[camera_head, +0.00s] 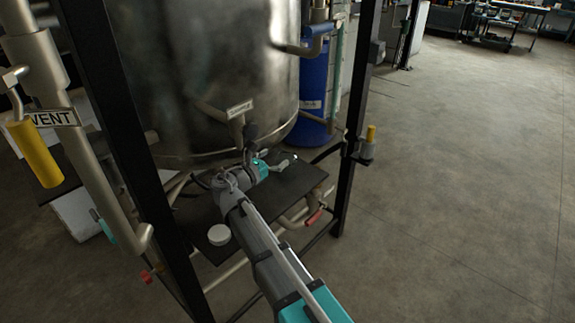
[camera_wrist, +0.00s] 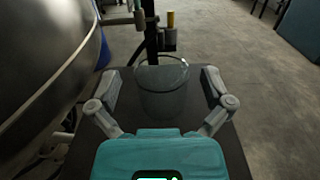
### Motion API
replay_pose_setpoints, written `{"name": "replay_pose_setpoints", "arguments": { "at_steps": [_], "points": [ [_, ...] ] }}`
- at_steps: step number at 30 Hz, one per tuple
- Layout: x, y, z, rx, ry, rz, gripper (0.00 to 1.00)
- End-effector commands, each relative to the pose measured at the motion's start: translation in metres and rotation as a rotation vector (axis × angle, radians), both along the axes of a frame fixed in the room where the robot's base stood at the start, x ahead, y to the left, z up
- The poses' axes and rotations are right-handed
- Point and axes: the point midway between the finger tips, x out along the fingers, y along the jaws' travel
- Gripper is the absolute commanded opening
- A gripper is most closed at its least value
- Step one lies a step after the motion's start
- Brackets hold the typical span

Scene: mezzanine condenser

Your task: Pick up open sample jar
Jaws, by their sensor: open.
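The open sample jar (camera_wrist: 162,98) is a clear, empty-looking glass with a round open rim, upright on a dark shelf. In the wrist view it stands between the two spread fingers of my gripper (camera_wrist: 160,76), with a visible gap on each side. My gripper (camera_head: 277,165) is open and holds nothing. In the head view it is low over the shelf below the steel vessel, and I cannot make out the jar clearly there.
A white round lid-like disc (camera_head: 219,235) lies on the dark shelf (camera_head: 305,183). The large steel vessel (camera_head: 200,75) hangs close above. A black frame post (camera_head: 357,110) with a yellow-topped fitting (camera_head: 370,135) stands right. Open floor lies beyond.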

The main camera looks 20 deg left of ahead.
Motion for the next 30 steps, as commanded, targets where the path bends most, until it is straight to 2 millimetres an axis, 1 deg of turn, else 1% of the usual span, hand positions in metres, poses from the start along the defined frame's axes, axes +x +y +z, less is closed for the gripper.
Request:
{"name": "replay_pose_setpoints", "arguments": {
  "at_steps": [7, 10, 14, 22, 25, 30],
  "points": [
    [0.0, 0.0, 0.0, 0.0, 0.0, 0.0, 1.0],
    [0.004, -0.002, -0.001, 0.0, 0.0, -0.001, 1.0],
    [0.014, -0.005, -0.001, 0.0, 0.0, -0.001, 1.0],
    [0.042, -0.017, -0.002, 0.0, 0.001, 0.0, 1.0],
    [0.046, -0.019, -0.002, -0.001, 0.001, 0.0, 1.0],
    [0.047, -0.02, -0.002, -0.001, 0.001, 0.001, 1.0]
  ]
}}
